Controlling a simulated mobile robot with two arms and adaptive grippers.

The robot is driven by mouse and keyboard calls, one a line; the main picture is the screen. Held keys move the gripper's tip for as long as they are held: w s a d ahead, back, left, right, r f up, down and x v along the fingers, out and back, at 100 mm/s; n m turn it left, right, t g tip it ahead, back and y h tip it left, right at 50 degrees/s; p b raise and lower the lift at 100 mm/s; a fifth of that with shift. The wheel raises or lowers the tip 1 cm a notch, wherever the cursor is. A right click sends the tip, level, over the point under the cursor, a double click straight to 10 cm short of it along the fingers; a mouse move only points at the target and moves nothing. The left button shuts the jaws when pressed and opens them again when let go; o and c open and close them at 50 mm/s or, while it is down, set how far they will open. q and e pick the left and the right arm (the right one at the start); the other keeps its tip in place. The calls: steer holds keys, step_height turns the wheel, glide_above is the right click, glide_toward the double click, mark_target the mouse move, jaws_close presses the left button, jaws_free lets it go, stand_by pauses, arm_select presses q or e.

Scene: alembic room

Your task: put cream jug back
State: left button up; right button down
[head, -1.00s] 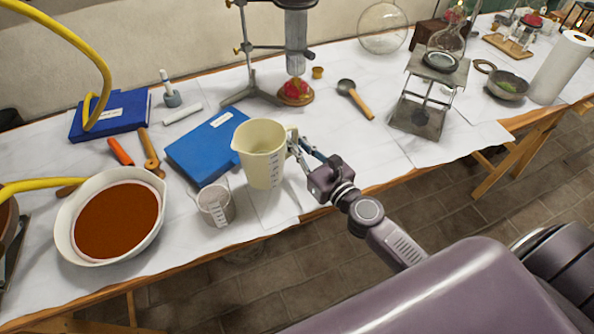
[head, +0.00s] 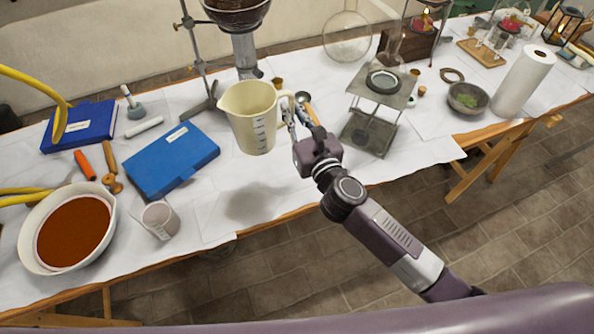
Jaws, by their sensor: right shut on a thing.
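The cream jug (head: 251,118) is a pale cream measuring jug with a scale on its side. It is upright in the head view, held above the table, with its shadow on the white cover below. My right gripper (head: 290,112) is shut on the jug's handle at its right side. The fingertips are partly hidden by the handle. My left gripper does not show.
The table (head: 330,190) has a blue case (head: 172,160), a small measuring cup (head: 160,220) and a white bowl of red-brown content (head: 72,232) at left. A lab stand (head: 199,70) rises behind the jug. The front strip below the jug is clear.

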arm_select(q)
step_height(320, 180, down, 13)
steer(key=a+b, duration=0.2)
steer(key=b, duration=1)
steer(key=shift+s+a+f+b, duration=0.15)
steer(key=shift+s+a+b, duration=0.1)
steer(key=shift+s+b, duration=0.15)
arm_select(e)
steer(key=f, duration=1.9)
steer(key=shift+a+f, duration=0.2)
steer(key=shift+a, duration=0.1)
steer(key=shift+f, duration=0.2)
steer(key=c, duration=2.2)
jaws_free()
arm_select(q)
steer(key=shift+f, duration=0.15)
arm_select(e)
steer(key=shift+o, duration=0.9)
